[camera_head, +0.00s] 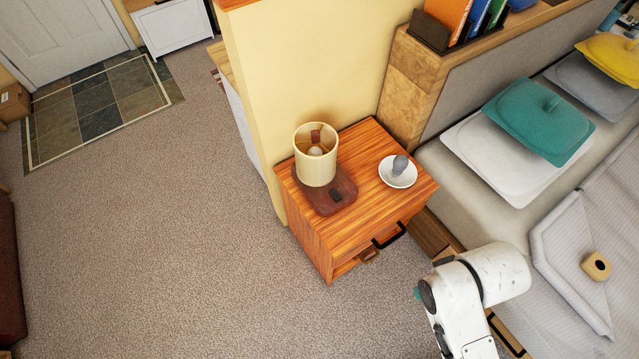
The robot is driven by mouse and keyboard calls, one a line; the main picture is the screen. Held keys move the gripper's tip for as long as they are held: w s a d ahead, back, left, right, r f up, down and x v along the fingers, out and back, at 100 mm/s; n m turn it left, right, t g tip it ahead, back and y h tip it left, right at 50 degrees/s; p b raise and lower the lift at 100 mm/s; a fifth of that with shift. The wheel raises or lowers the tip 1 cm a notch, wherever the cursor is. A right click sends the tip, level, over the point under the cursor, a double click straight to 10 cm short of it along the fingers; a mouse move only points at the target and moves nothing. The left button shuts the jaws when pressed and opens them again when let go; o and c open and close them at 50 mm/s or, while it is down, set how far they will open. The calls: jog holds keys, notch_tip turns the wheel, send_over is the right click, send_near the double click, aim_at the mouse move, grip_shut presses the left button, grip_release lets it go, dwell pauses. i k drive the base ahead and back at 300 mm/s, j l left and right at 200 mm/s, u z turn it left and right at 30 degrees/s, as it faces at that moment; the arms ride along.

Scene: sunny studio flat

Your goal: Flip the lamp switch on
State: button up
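The lamp (316,160) stands upright on a small wooden nightstand (372,138). It has a cream drum shade, open at the top with a pale bulb inside, and a dark reddish-brown base (325,201). A small dark switch (336,196) shows on the front part of the base, to the right below the shade. I cannot tell which way the switch is set. The bulb shows no clear glow. My white arm is at the lower right, in front of the nightstand and apart from the lamp. My gripper does not show.
A white dish (397,172) with a grey object (400,164) sits right of the lamp. A dark drawer handle (389,236) sticks out in front. A bed (499,222) is at the right, a yellow wall (300,62) behind. Carpet (150,230) at the left is clear.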

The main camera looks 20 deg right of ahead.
aim_at(337, 197)
jog(key=i+j+z, duration=0.15)
jog(key=j+z, duration=0.2)
jog(key=j, duration=0.35)
jog(key=j+z, duration=0.35)
jog(key=j, duration=0.4)
jog(key=i, duration=0.05)
